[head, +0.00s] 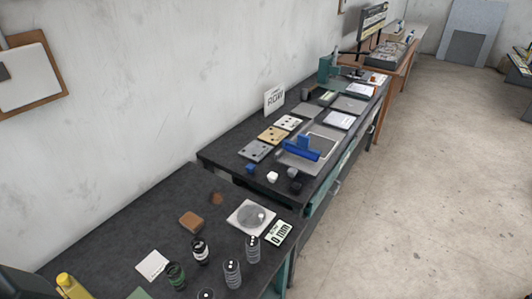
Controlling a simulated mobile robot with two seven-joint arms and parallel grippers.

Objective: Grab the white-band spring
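Several short upright cylinders that look like springs stand at the front of the near dark bench. One dark spring with a pale band (200,251) appears to be the white-band spring; it stands behind the others, left of centre. A spring with a green band (176,276) stands just left of and in front of it. Two grey springs, one (232,274) nearer and one (252,249) farther right, show white dots on top. Another (206,294) is cut off by the bottom edge. Neither of my grippers shows.
On the near bench (110,230) are a white card (153,265), a brown block (191,221), a plate with a round disc (251,217), a "0 mm" display (279,233) and a yellow object (72,287). A second bench beyond holds plates and a blue tool (306,148). Open floor (430,200) lies right.

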